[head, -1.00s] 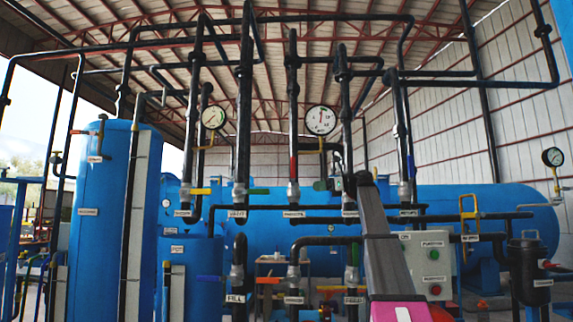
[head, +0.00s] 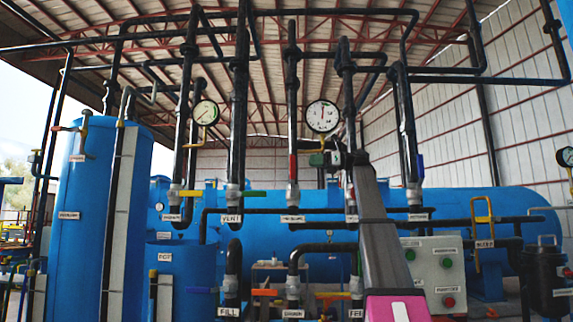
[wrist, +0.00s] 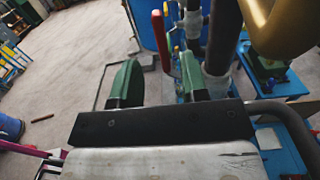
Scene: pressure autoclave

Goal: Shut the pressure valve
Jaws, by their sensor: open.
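A vertical black pipe in the middle of the head view carries a valve with a red lever (head: 293,167). The lever stands upright along the pipe, above a silver fitting and a white label (head: 292,218) too small to read surely. In the wrist view the red lever (wrist: 161,40) stands ahead, between the lines of the two green fingers. My gripper (head: 325,159) is open and empty, just right of the lever in the head view; the wrist view shows its spread fingers (wrist: 158,78). I see no contact with the lever, and cannot tell the exact gap.
A round gauge (head: 322,116) hangs above my gripper, and its golden pipe (wrist: 285,25) looms close at the wrist view's upper right. A large blue tank (head: 450,203) lies behind. A control box (head: 433,270) stands right.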

